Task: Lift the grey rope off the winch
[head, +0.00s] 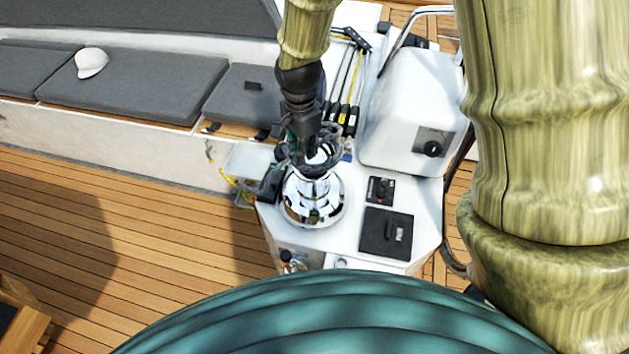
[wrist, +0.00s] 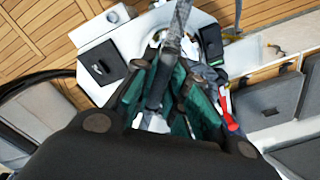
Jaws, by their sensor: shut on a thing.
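The chrome winch (head: 312,205) stands upright on the white console, its lower drum showing bare. My gripper (head: 306,158) is over the winch top and hides part of it. The grey rope (head: 327,136) shows as a dark grey loop around the gripper's fingers at the winch top. In the wrist view the grey rope (wrist: 176,28) runs up from between the teal fingers of my gripper (wrist: 166,72), which is shut on it. I cannot tell whether the rope still touches the winch.
The white console (head: 345,235) carries a black hatch panel (head: 386,234) and a small switch panel (head: 380,190). Several lines and black clutches lie behind. Grey cushions (head: 135,88) with a white cap (head: 91,62) are at left.

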